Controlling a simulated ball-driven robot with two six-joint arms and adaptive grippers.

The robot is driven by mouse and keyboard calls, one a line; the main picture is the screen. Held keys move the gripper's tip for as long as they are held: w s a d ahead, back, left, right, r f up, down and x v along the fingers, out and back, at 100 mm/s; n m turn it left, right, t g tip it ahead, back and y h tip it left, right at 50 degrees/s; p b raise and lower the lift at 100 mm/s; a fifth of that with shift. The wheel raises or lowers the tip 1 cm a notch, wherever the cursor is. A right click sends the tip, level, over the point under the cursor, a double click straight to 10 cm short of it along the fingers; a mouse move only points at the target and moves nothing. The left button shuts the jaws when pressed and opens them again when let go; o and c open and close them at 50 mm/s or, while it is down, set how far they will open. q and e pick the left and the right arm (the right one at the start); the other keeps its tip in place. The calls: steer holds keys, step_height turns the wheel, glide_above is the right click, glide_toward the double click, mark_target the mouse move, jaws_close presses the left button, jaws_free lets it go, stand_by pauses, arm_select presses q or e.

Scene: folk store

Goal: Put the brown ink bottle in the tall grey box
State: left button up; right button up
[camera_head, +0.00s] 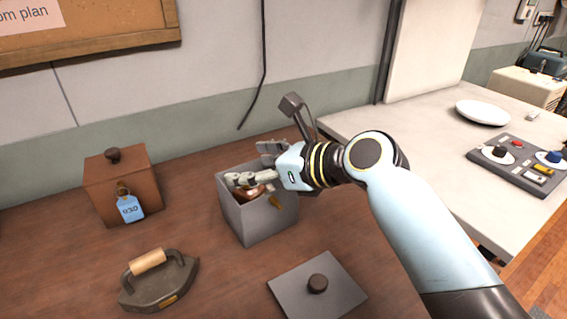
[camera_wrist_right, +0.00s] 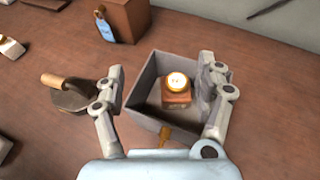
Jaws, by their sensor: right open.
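The brown ink bottle (camera_wrist_right: 177,98) with its yellowish cap stands inside the open grey box (camera_wrist_right: 141,84), seen from above in the right wrist view. In the head view part of the brown bottle (camera_head: 250,193) shows inside the grey box (camera_head: 262,222), partly hidden by my fingers. My right gripper (camera_head: 254,164) is at the box's mouth. It also shows in the right wrist view (camera_wrist_right: 162,88), with its fingers spread wide on either side of the bottle, apart from it. My left gripper is not in view.
A grey lid with a dark knob (camera_head: 300,292) lies in front of the box. A brown box with a blue tag (camera_head: 105,190) and an old iron (camera_head: 160,284) stand to the left. A pale table (camera_head: 420,130) with a plate and control panel is at right.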

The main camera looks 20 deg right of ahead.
steer(key=v, duration=0.9)
steer(key=shift+s+d+r, duration=0.15)
steer(key=shift+s+d, duration=0.05)
steer(key=shift+d, duration=0.05)
